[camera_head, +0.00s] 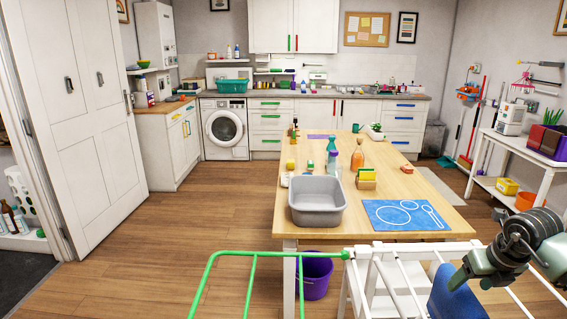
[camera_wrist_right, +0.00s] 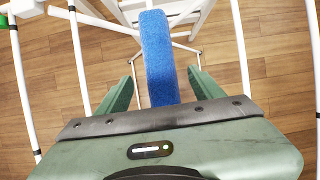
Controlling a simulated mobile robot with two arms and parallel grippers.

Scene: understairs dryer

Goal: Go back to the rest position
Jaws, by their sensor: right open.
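My right gripper (camera_head: 468,278) is at the lower right of the head view, over the white drying rack (camera_head: 405,262). In the right wrist view, its two green fingers (camera_wrist_right: 161,76) stand apart. A blue cloth (camera_wrist_right: 158,50) hangs as a narrow strip between the fingers, with a gap on each side. The blue cloth also shows in the head view (camera_head: 455,297), just below the gripper. Whether it rests on a rack bar is hidden. My left gripper is not in view.
A wooden table (camera_head: 300,237) with a grey basin (camera_head: 317,201) and a blue mat (camera_head: 385,224) stands beyond the rack. A green rail (camera_head: 270,254) and a purple bucket (camera_head: 314,275) are near the front. Wooden floor (camera_head: 170,250) at the left is clear.

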